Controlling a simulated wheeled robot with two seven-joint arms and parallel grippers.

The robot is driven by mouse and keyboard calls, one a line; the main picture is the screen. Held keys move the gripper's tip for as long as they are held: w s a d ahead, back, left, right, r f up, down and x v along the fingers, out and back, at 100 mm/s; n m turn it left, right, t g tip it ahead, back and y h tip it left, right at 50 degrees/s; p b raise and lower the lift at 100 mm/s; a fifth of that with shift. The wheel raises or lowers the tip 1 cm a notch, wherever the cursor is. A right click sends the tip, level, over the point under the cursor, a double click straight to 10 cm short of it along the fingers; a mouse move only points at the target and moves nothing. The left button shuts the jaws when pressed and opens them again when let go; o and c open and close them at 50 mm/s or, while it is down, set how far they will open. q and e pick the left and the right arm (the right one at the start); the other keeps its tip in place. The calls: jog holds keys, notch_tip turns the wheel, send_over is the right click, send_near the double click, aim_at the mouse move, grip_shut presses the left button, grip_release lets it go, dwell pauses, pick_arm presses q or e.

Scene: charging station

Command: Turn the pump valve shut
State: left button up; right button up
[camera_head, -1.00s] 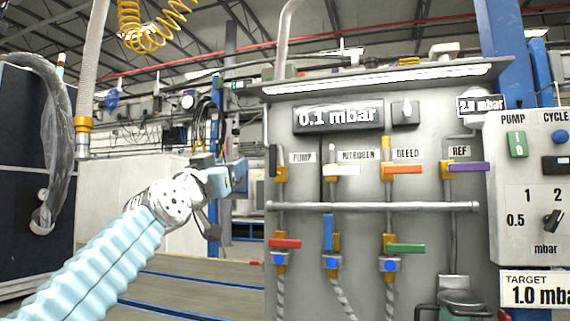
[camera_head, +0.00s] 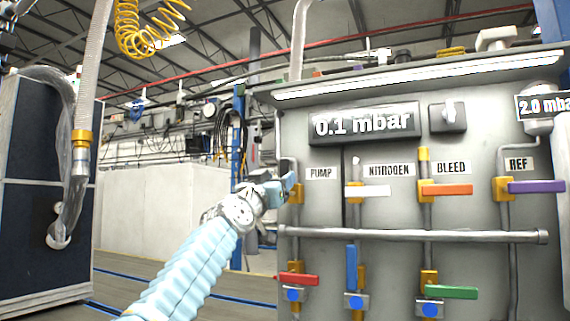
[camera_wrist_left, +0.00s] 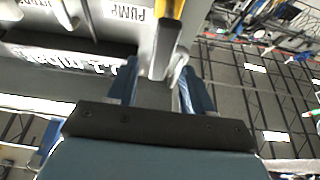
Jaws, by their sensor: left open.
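The pump valve is at the left edge of the grey panel, beside the PUMP label (camera_head: 321,173). Its yellow body (camera_head: 297,194) shows in the head view, but my left gripper (camera_head: 287,187) covers most of its handle there. In the left wrist view, the yellow valve body (camera_wrist_left: 172,8) is at the top, and a grey handle (camera_wrist_left: 164,58) runs down from it along the pipe. My left gripper's blue fingers stand open on either side of this handle. I cannot tell whether they touch it. My right gripper is not in view.
Nearby are the white nitrogen handle (camera_head: 368,191), orange bleed handle (camera_head: 447,190) and purple REF handle (camera_head: 536,187). A horizontal pipe (camera_head: 410,235) runs below them, above red (camera_head: 298,280), blue (camera_head: 351,267) and green (camera_head: 451,292) handles. The display (camera_head: 363,123) reads 0.1 mbar.

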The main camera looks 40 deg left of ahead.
aim_at(283, 175)
pick_arm(q)
jog(key=p+x, duration=0.2)
jog(key=x, duration=0.2)
jog(key=shift+r, duration=0.2)
jog(key=shift+w+a, duration=0.1)
jog(key=shift+w, duration=0.2)
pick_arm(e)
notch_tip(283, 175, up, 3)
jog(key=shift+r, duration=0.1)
pick_arm(q)
jog(key=shift+c, duration=0.5)
grip_shut()
